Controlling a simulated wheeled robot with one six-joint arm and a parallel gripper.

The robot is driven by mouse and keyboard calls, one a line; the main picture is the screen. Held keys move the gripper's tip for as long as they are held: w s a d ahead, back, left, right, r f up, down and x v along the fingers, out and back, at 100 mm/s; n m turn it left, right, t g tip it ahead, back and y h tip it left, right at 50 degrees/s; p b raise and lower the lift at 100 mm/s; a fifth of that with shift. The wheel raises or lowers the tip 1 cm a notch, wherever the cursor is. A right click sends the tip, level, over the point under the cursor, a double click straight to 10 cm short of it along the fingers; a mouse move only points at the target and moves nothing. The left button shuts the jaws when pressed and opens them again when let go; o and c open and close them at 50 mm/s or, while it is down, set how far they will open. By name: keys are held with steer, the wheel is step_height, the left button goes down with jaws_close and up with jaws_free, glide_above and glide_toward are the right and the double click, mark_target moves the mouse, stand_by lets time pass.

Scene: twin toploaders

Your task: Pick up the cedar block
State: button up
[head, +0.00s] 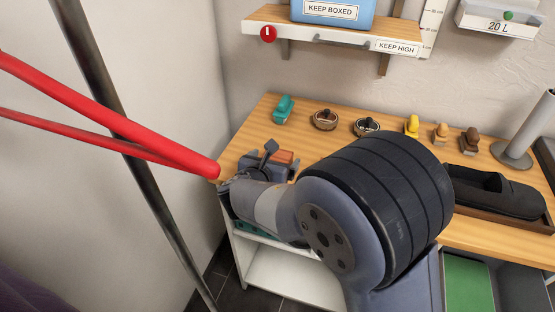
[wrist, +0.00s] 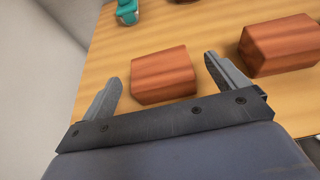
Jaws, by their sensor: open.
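Two similar reddish-brown wooden blocks lie on the wooden worktop in the wrist view. One block (wrist: 163,75) lies ahead of my gripper (wrist: 162,70), between the lines of its two spread fingers. The other block (wrist: 282,45) lies to the right, outside the right finger. I cannot tell from the grain which one is cedar. My gripper is open and holds nothing; I cannot tell how high its tips are. In the head view my gripper (head: 268,162) is over the worktop's left end, with a reddish block (head: 284,156) partly showing behind it. My arm hides the rest.
A teal object (head: 283,108), two round dark-topped items (head: 325,119) (head: 367,126) and several small yellow-to-brown pieces (head: 441,132) stand along the back. A dark object on a tray (head: 490,185) is at right. A wall shelf (head: 330,30) hangs above. Red tubes (head: 110,122) and a pole are at left.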

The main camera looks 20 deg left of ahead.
mark_target(276, 158)
steer(key=x, duration=0.3)
steer(key=shift+w+a+f, duration=0.1)
steer(key=shift+c, duration=0.3)
